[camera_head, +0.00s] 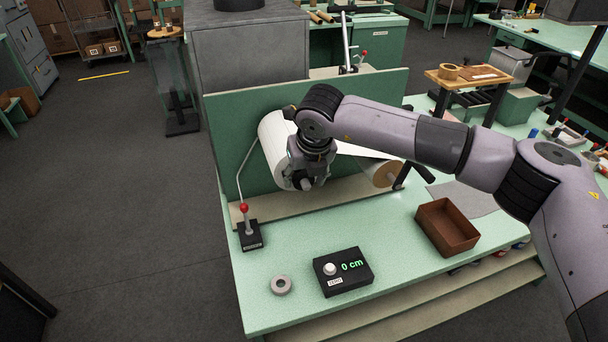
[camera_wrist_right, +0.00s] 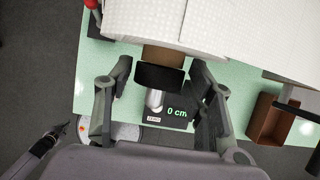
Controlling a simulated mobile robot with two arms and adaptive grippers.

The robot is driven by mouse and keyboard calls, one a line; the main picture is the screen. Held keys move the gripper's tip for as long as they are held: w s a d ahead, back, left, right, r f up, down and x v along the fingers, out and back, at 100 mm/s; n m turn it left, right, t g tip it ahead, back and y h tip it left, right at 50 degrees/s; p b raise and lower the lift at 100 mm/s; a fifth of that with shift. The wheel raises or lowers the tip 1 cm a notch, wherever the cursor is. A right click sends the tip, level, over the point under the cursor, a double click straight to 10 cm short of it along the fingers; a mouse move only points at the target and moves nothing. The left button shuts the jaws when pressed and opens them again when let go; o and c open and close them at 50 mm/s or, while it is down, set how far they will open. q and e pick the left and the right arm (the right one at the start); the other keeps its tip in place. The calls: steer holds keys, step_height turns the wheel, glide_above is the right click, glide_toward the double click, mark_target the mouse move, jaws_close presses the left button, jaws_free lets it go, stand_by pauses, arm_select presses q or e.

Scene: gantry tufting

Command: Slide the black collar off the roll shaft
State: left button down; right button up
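The black collar (camera_wrist_right: 158,76) sits on the roll shaft, against the brown core (camera_wrist_right: 163,55), in the right wrist view. The bare metal end of the shaft (camera_wrist_right: 154,100) sticks out beyond it. My right gripper (camera_wrist_right: 159,82) is open, with one finger on each side of the collar and visible gaps between. In the head view my right gripper (camera_head: 305,175) is at the near end of the white roll (camera_head: 272,140) and largely hides the collar. A dark gripper-like tip, probably my left gripper (camera_wrist_right: 62,131), shows low at the left of the wrist view; its opening is unclear.
A black counter box (camera_head: 343,271) reading 0 cm and a grey ring (camera_head: 281,285) lie on the green table (camera_head: 310,310). A brown tray (camera_head: 447,228) is at the right. A red-knobbed lever (camera_head: 246,225) stands left.

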steer(key=c, duration=0.8)
steer(key=shift+s, duration=0.15)
steer(key=shift+s+d+b, duration=0.35)
steer(key=shift+s+b, duration=0.3)
steer(key=shift+s, duration=0.3)
steer(key=shift+s+d+b, duration=0.3)
steer(key=shift+s+b, duration=0.35)
steer(key=shift+s, duration=0.3)
steer(key=shift+s+d+b, duration=0.35)
steer(key=shift+s+b, duration=0.3)
steer(key=shift+s, duration=0.3)
steer(key=shift+s, duration=0.15)
